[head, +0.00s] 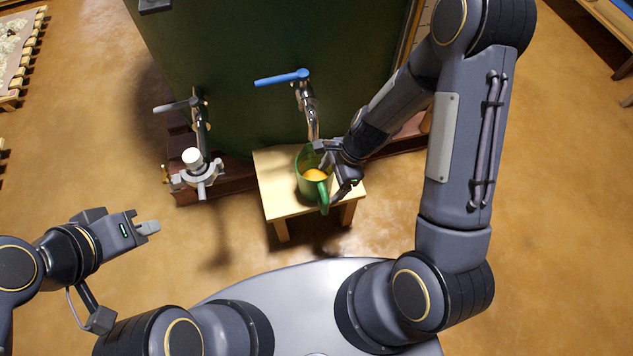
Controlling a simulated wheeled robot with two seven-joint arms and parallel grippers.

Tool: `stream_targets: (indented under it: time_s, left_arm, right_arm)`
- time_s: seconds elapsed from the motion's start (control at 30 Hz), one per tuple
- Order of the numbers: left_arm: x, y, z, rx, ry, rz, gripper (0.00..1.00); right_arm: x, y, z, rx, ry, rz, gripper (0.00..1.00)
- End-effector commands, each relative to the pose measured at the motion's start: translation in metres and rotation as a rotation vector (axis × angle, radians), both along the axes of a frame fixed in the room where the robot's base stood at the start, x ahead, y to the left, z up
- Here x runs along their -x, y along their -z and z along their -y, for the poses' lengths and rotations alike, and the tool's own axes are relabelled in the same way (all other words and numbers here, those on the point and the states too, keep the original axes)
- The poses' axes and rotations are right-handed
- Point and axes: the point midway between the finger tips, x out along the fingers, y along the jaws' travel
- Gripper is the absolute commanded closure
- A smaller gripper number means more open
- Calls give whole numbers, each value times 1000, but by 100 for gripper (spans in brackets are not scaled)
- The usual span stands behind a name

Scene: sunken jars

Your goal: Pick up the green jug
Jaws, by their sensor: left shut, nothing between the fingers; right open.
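The green jug (302,186) stands upright on a small wooden stool (274,204), under a tap with a blue handle (283,77). Something orange-yellow shows inside it, and its handle (323,196) faces toward me. My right gripper (335,172) is open at the jug's right side, with its fingers by the rim and handle; I cannot tell whether they touch it. It hides part of the jug's right side. My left gripper (150,228) is shut and empty, well to the left of the stool and above the floor.
A large dark green tank (240,50) stands behind the stool. A second tap with a grey handle (177,105) and a white-topped metal fitting (193,165) are left of the stool. The floor (90,150) on the left is clear.

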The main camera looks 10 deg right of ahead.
Motion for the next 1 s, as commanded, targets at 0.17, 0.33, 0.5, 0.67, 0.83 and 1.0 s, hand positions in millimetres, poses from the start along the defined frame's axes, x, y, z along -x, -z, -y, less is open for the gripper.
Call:
stream_targets:
  time_s: [0.17, 0.33, 0.5, 0.67, 0.83, 1.0]
  left_arm:
    - [0, 17, 0, 0, 0, 0, 100]
    - [0, 23, 0, 0, 0, 0, 100]
    - [0, 22, 0, 0, 0, 0, 100]
    - [0, 22, 0, 0, 0, 0, 100]
    - [0, 22, 0, 0, 0, 0, 100]
    - [0, 22, 0, 0, 0, 0, 100]
  right_arm:
    - [-1, 26, -13, -1, -3, -2, 19]
    - [-1, 42, -20, 0, -3, -1, 19]
    - [-1, 41, -21, 0, -2, 0, 19]
    - [-1, 41, -21, 0, -3, 0, 34]
    - [-1, 41, -21, 0, -3, 1, 56]
    - [-1, 40, -21, 0, -3, 1, 79]
